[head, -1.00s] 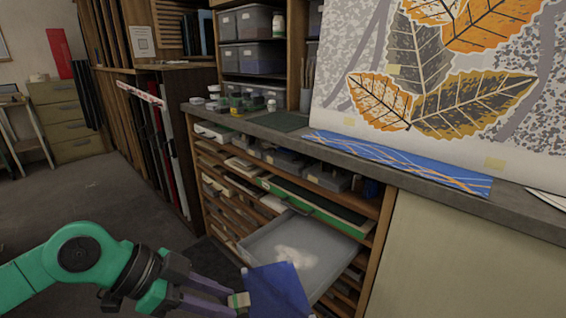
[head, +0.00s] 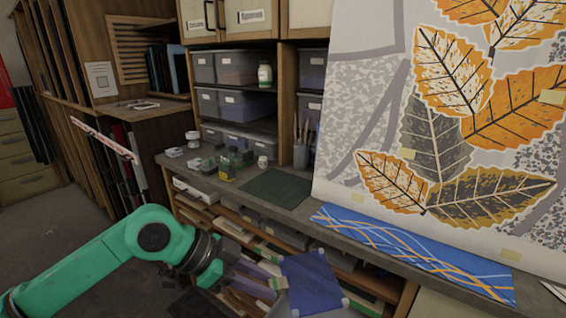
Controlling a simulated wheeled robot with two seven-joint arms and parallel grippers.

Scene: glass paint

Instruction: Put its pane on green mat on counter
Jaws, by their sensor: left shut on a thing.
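My left gripper (head: 272,284) is shut on the edge of a blue pane (head: 312,279) at the bottom middle of the head view. The pane is a dark blue sheet with pale corners, held tilted in front of the shelves and lower in the picture than the counter top. The green mat (head: 275,189) is dark green and lies flat and bare on the grey counter (head: 330,228), up and left of the pane in the picture. My right gripper is not in view.
Small jars (head: 228,165) and a white cup (head: 263,163) stand left of and behind the mat. A pot of brushes (head: 301,152) stands behind it. A blue patterned strip (head: 410,250) lies along the counter to the right, below the large leaf picture (head: 450,130).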

